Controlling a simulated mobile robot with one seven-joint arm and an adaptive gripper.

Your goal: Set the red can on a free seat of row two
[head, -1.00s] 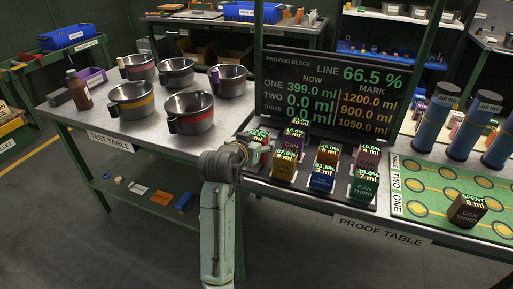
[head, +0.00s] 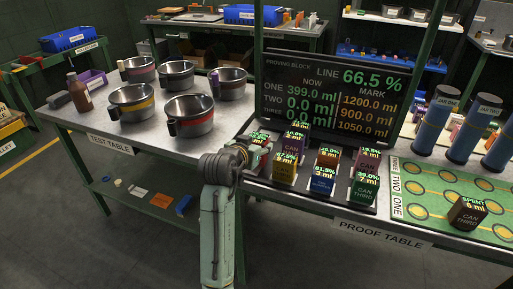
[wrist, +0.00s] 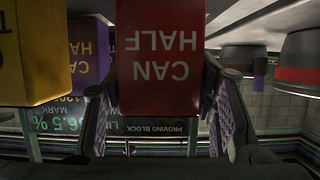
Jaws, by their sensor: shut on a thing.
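The red can (wrist: 160,60), labelled CAN HALF, shows upside down in the wrist view between the two fingers of my gripper (wrist: 160,115). My gripper (head: 250,158) is shut on it. In the head view the red can (head: 262,158) is mostly hidden behind my wrist, at the left of the black can tray; I cannot tell whether it touches the tray. The green seat mat (head: 435,182) at the right has rows of yellow rings labelled THREE, TWO, ONE. Row two, the middle one, shows empty rings. A spent dark can (head: 467,212) stands towards the front of the mat.
Yellow (head: 285,170), blue (head: 322,181), green (head: 364,192) and further cans stand close to the right of my gripper. The display board (head: 335,90) rises behind them. Blue cylinders (head: 435,122) stand behind the mat. Pots (head: 190,115) fill the test table at left.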

